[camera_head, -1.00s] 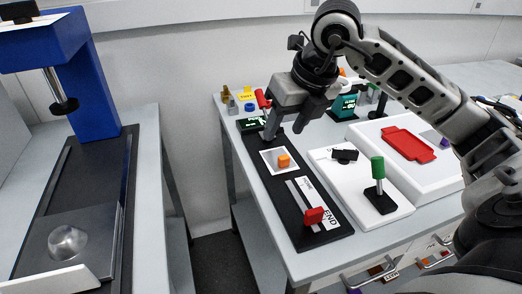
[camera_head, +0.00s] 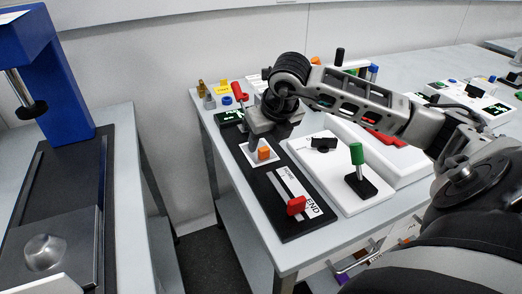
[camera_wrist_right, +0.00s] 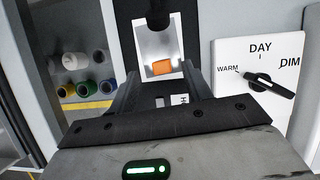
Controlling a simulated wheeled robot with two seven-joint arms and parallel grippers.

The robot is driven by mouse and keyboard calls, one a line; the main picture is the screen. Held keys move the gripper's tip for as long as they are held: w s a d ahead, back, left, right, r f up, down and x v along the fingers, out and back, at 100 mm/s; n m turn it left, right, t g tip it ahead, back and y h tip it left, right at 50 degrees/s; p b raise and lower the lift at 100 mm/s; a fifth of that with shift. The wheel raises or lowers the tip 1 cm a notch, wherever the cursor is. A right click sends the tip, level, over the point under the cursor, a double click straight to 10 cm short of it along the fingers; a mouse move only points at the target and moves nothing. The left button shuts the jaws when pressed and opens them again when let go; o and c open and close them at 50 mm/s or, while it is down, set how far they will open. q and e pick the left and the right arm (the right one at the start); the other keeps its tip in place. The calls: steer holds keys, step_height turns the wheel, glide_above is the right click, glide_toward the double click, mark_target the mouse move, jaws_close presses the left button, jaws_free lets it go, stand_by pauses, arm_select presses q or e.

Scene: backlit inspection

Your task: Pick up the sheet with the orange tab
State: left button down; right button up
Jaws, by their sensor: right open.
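The white sheet (camera_head: 253,158) lies on a black panel at the near-left part of the table, with a raised orange tab (camera_head: 264,153) on it. In the right wrist view the sheet (camera_wrist_right: 148,42) looks brightly lit, and the orange tab (camera_wrist_right: 162,68) sits at its lower edge, just ahead of the fingertips. My right gripper (camera_head: 259,138) is above the sheet's far part, close to the tab. In the right wrist view its fingers (camera_wrist_right: 161,84) are apart with nothing held between them. The wrist hides part of the panel. My left gripper is not in view.
A red slider knob (camera_head: 296,205) stands on the same panel, nearer me. A white board with a green-handled lever (camera_head: 356,156) and a black dial (camera_wrist_right: 262,86) is on the right. Several coloured plugs (camera_wrist_right: 75,88) are beside the panel. A blue press (camera_head: 62,75) stands left, across a gap.

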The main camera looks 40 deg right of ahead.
mark_target(264, 148)
steer(key=shift+x, duration=1.55)
steer(key=shift+s, duration=0.1)
steer(key=c, duration=1.1)
steer(key=shift+o, duration=0.2)
steer(key=shift+r, duration=0.15)
